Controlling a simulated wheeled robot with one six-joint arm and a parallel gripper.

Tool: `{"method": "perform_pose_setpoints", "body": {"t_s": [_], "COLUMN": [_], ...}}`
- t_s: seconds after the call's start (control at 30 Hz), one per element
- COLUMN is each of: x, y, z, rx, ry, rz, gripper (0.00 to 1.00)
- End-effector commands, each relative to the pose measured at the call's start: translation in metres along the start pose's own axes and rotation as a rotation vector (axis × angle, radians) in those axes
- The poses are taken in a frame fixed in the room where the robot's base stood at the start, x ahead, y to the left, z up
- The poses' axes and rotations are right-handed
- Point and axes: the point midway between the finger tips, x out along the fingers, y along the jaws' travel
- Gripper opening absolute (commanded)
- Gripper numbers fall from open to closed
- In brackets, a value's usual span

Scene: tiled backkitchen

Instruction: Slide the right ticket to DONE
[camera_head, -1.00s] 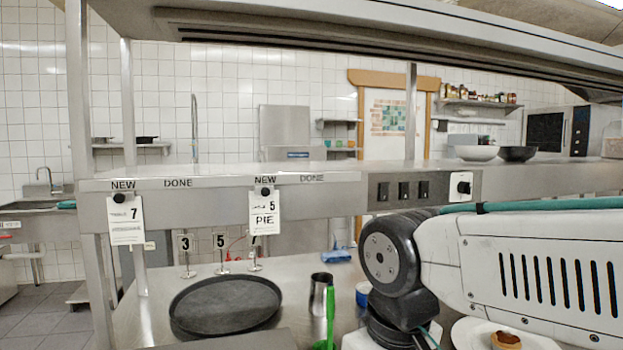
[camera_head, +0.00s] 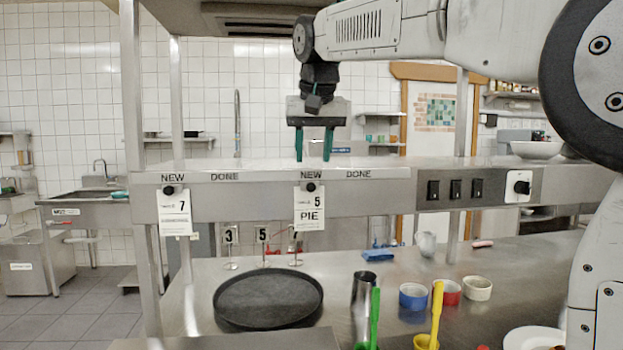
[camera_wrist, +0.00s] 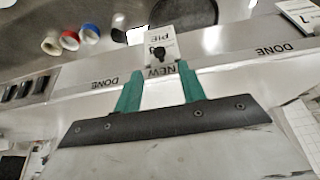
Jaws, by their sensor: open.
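The right ticket (camera_head: 309,213), a white card reading 5 and PIE, hangs by a black knob (camera_head: 311,187) under the NEW label on the right of the steel shelf edge. The right DONE label (camera_head: 358,174) is to its right. In the wrist view, the ticket (camera_wrist: 150,51) appears upside down, with its DONE label (camera_wrist: 105,83) to the left. The left ticket (camera_head: 174,215), reading 7, hangs under the left NEW label. My gripper (camera_head: 313,158) is open and empty above the shelf edge, its green fingers pointing down, just above the right ticket's knob.
Black switches (camera_head: 455,189) sit on the rail right of DONE. Below, a black round tray (camera_head: 268,300), a steel cup (camera_head: 364,295) and small bowls (camera_head: 413,296) stand on the counter.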

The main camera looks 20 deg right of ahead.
Motion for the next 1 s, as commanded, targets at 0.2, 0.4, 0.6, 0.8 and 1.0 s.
{"method": "perform_pose_setpoints", "body": {"t_s": [0.2,0.4,0.6,0.8,1.0], "x": [0.037,0.06,0.068,0.067,0.067], "y": [0.001,0.001,0.001,0.001,0.001], "z": [0.001,0.001,0.001,0.001,0.001], "rx": [0.0,0.0,0.0,0.0,0.0], "ry": [-0.004,-0.002,0.0,0.0,0.0], "rz": [0.001,0.0,0.0,0.0,0.0], "gripper": [0.41,0.41,0.41,0.32,0.0]}}
